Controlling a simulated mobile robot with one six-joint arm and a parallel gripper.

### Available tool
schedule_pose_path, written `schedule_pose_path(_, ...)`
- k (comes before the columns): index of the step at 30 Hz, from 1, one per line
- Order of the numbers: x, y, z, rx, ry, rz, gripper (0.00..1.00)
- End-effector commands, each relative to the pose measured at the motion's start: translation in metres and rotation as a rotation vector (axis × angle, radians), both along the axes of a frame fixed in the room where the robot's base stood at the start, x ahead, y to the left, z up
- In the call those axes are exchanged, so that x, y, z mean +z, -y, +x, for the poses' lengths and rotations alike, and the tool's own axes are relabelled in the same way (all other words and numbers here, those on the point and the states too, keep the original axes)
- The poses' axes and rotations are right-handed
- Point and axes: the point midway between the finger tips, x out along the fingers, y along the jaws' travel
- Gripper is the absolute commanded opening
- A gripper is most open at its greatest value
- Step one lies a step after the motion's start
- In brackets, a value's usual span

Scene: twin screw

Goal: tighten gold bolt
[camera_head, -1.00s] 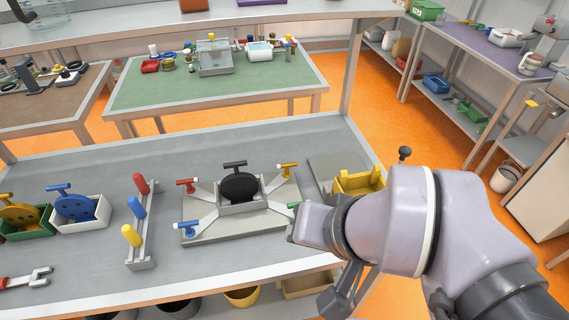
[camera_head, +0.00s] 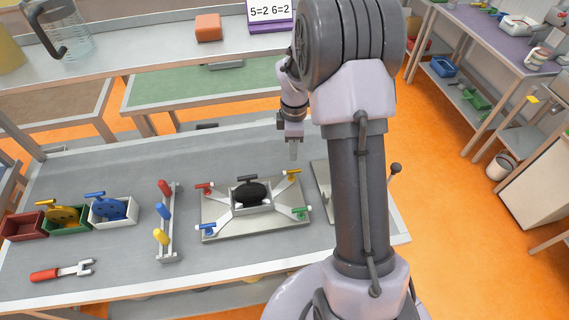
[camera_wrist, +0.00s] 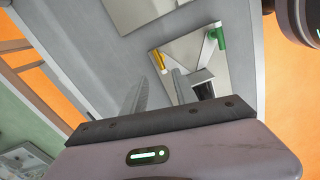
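The gold bolt (camera_head: 293,174) has a yellow T-shaped handle and sits at the far right corner of the grey fixture plate (camera_head: 240,229). It also shows in the wrist view (camera_wrist: 158,61), beyond my fingers. My gripper (camera_head: 294,150) is above and just behind the gold bolt, pointing down and apart from it. In the wrist view my two fingers (camera_wrist: 157,88) stand apart with nothing between them. A red bolt (camera_head: 203,188), a blue bolt (camera_head: 207,229) and a green bolt (camera_head: 299,211) sit at the other corners. A black disc (camera_head: 250,194) stands in the centre holder.
A rack with red, yellow and blue handles (camera_head: 168,258) stands left of the plate. Bins with yellow and blue discs (camera_head: 112,222) are farther left. A red-handled wrench (camera_head: 62,271) lies at the front left. My arm covers the bench's right part.

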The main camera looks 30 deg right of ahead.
Motion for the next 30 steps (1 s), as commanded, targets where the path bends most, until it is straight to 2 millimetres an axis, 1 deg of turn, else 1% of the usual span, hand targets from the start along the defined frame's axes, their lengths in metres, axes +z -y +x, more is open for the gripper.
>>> schedule_pose_path(1,-0.019,-0.001,-0.001,0.000,-0.005,0.001,0.34)
schedule_pose_path(3,-0.040,-0.001,-0.001,0.000,-0.005,0.001,0.34)
schedule_pose_path(9,-0.092,-0.001,-0.001,-0.001,-0.004,0.001,0.34)
schedule_pose_path(12,-0.110,-0.001,-0.001,-0.002,-0.002,0.001,0.34)
schedule_pose_path(15,-0.123,-0.001,0.000,-0.002,-0.001,0.000,0.34)
schedule_pose_path(18,-0.130,-0.001,0.000,-0.002,0.001,0.000,0.34)
schedule_pose_path(27,-0.132,-0.001,0.000,-0.002,0.001,0.000,0.34)
schedule_pose_path(29,-0.132,-0.001,0.000,-0.002,0.001,0.000,0.23)
schedule_pose_path(30,-0.132,-0.001,0.000,-0.002,0.001,0.000,0.15)
